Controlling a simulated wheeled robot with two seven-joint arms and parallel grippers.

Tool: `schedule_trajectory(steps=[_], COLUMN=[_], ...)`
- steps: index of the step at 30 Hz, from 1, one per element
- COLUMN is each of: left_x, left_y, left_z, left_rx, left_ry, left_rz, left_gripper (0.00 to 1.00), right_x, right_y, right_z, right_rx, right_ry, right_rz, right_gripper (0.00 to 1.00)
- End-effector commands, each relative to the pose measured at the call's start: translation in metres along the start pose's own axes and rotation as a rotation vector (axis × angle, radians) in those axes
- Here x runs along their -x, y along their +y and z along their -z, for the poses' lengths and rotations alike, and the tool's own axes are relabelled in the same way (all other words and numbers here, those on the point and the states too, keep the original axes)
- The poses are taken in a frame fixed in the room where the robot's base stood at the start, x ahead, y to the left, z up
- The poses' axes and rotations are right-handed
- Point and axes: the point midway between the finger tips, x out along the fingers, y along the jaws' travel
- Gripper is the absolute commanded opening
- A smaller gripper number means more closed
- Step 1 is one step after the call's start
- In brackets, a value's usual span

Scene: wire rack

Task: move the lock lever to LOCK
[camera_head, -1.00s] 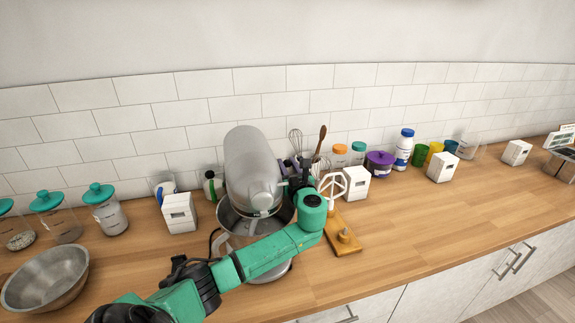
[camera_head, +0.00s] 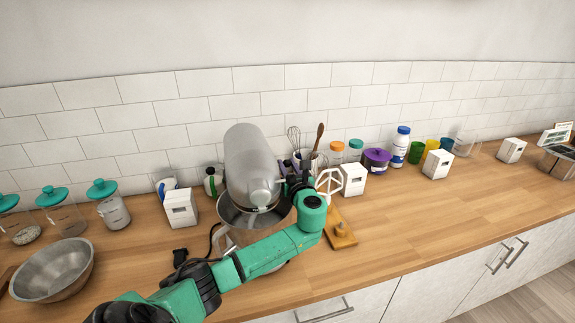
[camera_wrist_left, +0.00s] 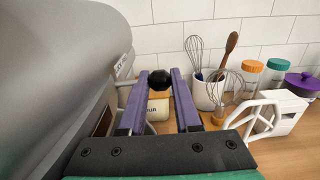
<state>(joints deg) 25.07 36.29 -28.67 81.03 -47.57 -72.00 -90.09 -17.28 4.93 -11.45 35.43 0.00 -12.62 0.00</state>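The grey stand mixer (camera_head: 250,165) stands on the counter with its head over a metal bowl (camera_head: 238,222). My left gripper (camera_wrist_left: 160,76) is at the right side of the mixer head, its two purple fingers apart. A round black knob (camera_wrist_left: 160,81), apparently the lock lever's, shows between the fingertips. I cannot tell whether the fingers touch it. The rest of the lever and most of its label are hidden. In the head view my left arm covers the mixer's lower front. My right gripper is not in view.
A white box (camera_head: 353,180) and a utensil crock (camera_wrist_left: 206,92) are close behind. A metal bowl (camera_head: 52,270) is at left. The front right counter is clear.

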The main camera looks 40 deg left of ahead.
Motion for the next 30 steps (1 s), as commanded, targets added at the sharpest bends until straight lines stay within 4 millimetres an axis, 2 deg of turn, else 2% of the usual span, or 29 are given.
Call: schedule_trajectory(steps=[1, 2, 3, 14, 20, 30], left_x=[0.000, 0.000, 0.000, 0.004, 0.035, 0.111], left_y=[0.000, 0.000, 0.000, 0.000, -0.001, -0.001], left_z=[0.000, 0.000, 0.000, 0.000, 0.003, 0.003], left_rx=[0.001, 0.001, 0.001, 0.001, 0.004, 0.004], left_ry=[0.000, 0.000, 0.000, -0.001, -0.001, 0.001], left_rz=[-0.001, -0.001, -0.001, 0.000, 0.003, 0.002], left_gripper=[0.47, 0.58, 0.62, 0.62, 0.62, 0.62], right_x=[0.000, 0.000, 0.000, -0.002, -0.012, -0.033], right_y=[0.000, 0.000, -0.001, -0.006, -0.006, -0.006], right_z=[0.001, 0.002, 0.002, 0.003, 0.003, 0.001], right_rx=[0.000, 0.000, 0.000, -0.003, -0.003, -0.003], right_ry=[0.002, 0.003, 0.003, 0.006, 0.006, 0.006], right_rz=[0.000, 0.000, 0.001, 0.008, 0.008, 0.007], right_gripper=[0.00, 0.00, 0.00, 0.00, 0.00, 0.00])
